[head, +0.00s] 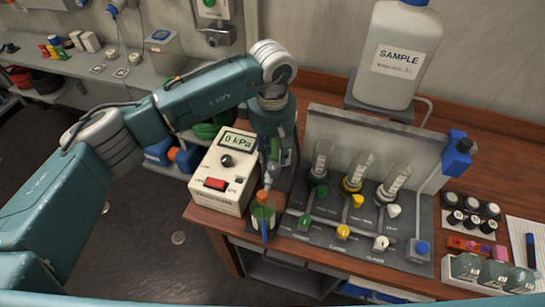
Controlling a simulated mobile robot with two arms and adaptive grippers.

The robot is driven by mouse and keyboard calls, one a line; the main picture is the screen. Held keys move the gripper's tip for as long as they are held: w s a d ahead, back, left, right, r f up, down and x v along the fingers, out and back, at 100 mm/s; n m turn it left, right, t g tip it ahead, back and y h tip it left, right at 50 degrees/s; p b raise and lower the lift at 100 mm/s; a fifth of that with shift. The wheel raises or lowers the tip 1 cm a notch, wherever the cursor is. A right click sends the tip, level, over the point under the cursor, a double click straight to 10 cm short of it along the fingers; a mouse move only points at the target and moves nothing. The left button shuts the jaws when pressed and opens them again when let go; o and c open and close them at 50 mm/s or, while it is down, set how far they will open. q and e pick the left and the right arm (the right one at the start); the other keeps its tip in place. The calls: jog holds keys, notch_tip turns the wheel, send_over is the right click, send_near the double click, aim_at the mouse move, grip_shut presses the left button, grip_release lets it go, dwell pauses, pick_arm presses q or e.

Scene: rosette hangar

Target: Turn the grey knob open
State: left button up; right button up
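A valve panel (330,235) stands on the wooden bench. Its lower row has a green knob (304,222), a yellow knob (343,232) and a pale grey-white knob (381,243). An upper row repeats green, yellow and a pale grey-white knob (393,211). I cannot tell for sure which pale knob is the grey one. My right gripper is not in view.
A gauge box (207,191) reading 0 kPa stands left of the gripper. A sample bottle (398,50) stands behind the panel. Capped jars (472,210) and a glassware tray (455,287) are at right.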

aim_at(272, 165)
pick_arm(q)
notch_tip(272, 165, down, 3)
jog(key=shift+p, duration=0.55)
jog(key=shift+f, duration=0.3)
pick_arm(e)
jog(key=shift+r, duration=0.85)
pick_arm(q)
grip_shut()
jog(key=shift+d+f+n+b, duration=0.15)
jog(key=shift+n+b, duration=0.15)
jog(key=shift+b, duration=0.4)
jog(key=n+b, duration=0.5)
jog(key=b, duration=0.2)
jog(key=shift+f, duration=0.1)
jog(key=shift+r+n+b, duration=0.25)
jog(key=shift+n+b, duration=1.45)
jog(key=shift+b, duration=0.05)
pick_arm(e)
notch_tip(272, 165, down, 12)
pick_arm(q)
jog(key=shift+r, duration=0.1)
grip_release()
